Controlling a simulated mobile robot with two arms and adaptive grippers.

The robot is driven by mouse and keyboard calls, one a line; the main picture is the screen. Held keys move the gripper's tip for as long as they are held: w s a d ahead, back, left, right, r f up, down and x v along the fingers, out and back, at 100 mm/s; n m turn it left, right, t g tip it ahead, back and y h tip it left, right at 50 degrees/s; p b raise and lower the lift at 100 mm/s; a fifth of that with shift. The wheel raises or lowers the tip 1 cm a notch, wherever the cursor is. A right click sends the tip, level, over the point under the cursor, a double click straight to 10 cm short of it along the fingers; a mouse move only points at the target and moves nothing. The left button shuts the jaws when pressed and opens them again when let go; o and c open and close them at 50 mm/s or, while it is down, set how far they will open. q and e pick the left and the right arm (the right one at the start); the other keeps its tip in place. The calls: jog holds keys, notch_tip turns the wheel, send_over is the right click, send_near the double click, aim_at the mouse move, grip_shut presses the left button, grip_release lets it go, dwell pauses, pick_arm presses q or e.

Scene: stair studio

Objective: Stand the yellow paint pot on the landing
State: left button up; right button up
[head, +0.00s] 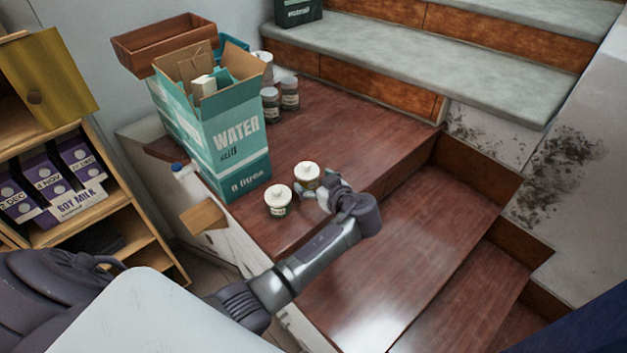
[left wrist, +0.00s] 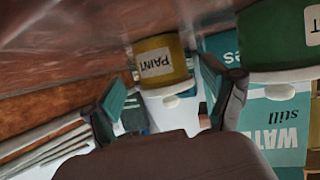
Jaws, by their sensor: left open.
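The yellow paint pot (head: 307,173) stands upright, with a white lid, on the brown wooden landing (head: 350,125). In the left wrist view, which is upside down, the yellow pot (left wrist: 160,58) shows its PAINT label just beyond my left gripper's fingers. My left gripper (head: 318,190) is open at the near side of the pot. Its two fingers are spread apart in the wrist view (left wrist: 160,100), with the pot in line with the gap. I cannot tell whether a finger touches it. My right gripper is not in view.
A green-labelled pot (head: 278,203) stands close to the left of the yellow one. A WATER carton (head: 230,150) stands behind it, with several jars (head: 289,95) further back. Wooden steps (head: 400,235) drop away on the right. Grey stairs (head: 430,55) rise at the back.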

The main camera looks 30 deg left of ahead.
pick_arm(q)
jog(key=b+v, duration=0.1)
jog(key=v, duration=1)
jog(key=shift+d+b, duration=0.2)
jog(key=shift+b, duration=0.15)
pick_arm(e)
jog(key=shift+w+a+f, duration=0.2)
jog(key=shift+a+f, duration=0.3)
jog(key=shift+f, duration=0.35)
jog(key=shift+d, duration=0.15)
pick_arm(q)
jog(key=shift+s, duration=0.1)
